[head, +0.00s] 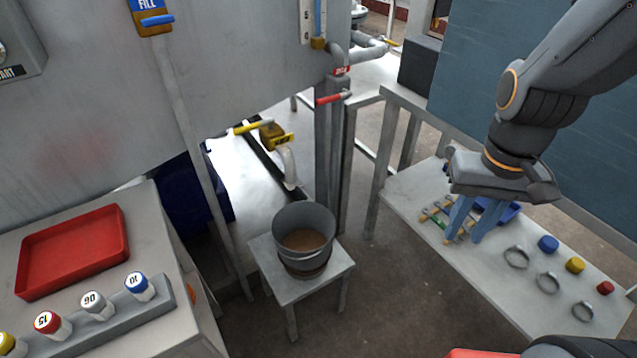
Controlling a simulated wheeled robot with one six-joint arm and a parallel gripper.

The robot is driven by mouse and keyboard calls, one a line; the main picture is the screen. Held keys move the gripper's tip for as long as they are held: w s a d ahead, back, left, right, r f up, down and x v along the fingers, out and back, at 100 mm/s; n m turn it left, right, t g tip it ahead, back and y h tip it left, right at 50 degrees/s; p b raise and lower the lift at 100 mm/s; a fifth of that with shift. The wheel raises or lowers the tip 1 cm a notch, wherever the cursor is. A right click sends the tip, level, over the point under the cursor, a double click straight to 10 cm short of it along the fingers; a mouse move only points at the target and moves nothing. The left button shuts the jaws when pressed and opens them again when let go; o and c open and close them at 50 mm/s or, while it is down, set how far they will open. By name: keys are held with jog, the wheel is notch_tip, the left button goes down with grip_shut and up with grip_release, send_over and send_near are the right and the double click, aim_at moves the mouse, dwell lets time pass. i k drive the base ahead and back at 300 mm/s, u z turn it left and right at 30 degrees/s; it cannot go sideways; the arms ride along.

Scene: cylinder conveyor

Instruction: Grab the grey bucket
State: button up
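The grey bucket (305,258) stands upright on a small grey stool (324,276) in the middle of the head view. Its open top shows a brown inside, and a thin handle hangs at its front. My gripper (462,238) has blue fingers and is at the right, over the grey side table, well apart from the bucket. The fingers point down and a gap shows between them. They hold nothing that I can see.
The right table (505,290) carries metal rings, coloured caps and small tools. At the left, a bench bears a red tray (72,252) and a rack (100,322) of numbered vials. A yellow-handled valve and white spout (289,168) are above and behind the bucket. Floor shows between stool and right table.

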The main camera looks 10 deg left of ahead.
aim_at(303, 232)
jog(key=z, duration=1)
jog(key=k, duration=0.85)
jog(key=u, duration=0.75)
jog(key=i, duration=0.95)
jog(key=z, duration=0.05)
